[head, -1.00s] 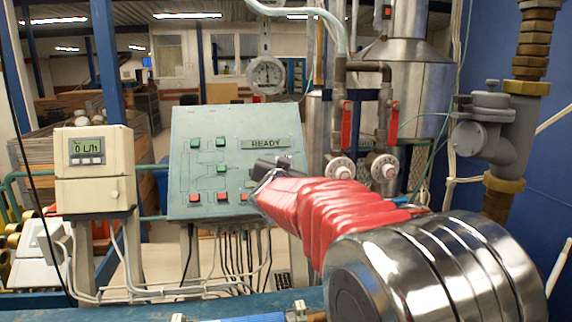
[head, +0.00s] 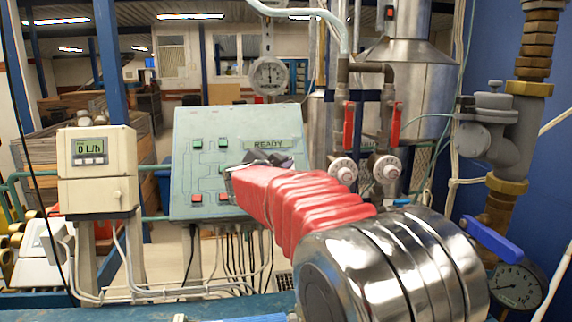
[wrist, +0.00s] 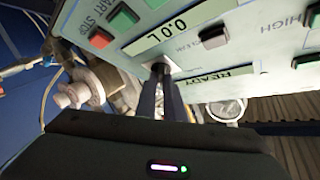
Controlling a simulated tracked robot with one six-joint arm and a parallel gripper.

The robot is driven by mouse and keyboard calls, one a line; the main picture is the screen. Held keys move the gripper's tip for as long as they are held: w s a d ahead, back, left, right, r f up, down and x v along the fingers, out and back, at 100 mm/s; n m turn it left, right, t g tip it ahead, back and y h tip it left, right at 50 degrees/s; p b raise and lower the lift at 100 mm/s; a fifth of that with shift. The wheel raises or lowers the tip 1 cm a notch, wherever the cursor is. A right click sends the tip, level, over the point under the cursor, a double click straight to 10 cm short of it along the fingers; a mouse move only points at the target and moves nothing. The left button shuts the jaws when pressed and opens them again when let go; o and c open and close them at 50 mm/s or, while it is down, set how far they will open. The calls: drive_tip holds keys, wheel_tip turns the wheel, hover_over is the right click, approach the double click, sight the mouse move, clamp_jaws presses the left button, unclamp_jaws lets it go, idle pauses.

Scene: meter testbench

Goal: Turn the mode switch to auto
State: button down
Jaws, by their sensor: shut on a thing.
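The mode switch (wrist: 160,68) is a small dark knob on a light square plate in the wrist view, on the pale green control panel (head: 205,150). My gripper (wrist: 161,76) has its two slim fingers at the knob, shut on it. In the head view my gripper (head: 262,160) is in front of the panel's right part, and its dark fingers and red-sleeved arm hide the knob. Which position the switch points to cannot be read. A READY display (head: 268,144) is just above the gripper in the head view.
Green buttons (head: 197,143) and red buttons (head: 196,198) sit on the panel left of my gripper. A flow meter box (head: 95,165) reading 0 L/h stands to the left. Red-handled valves (head: 349,125) and a grey pipe fitting (head: 485,135) are to the right.

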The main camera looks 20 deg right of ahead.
drive_tip(key=shift+d, duration=0.1)
idle(0.3)
drive_tip(key=c, duration=1.9)
unclamp_jaws()
drive_tip(key=shift+o, duration=0.2)
drive_tip(key=v, duration=1.3)
drive_tip(key=shift+s+a, duration=0.25)
drive_tip(key=shift+a, duration=0.05)
drive_tip(key=shift+r, duration=0.15)
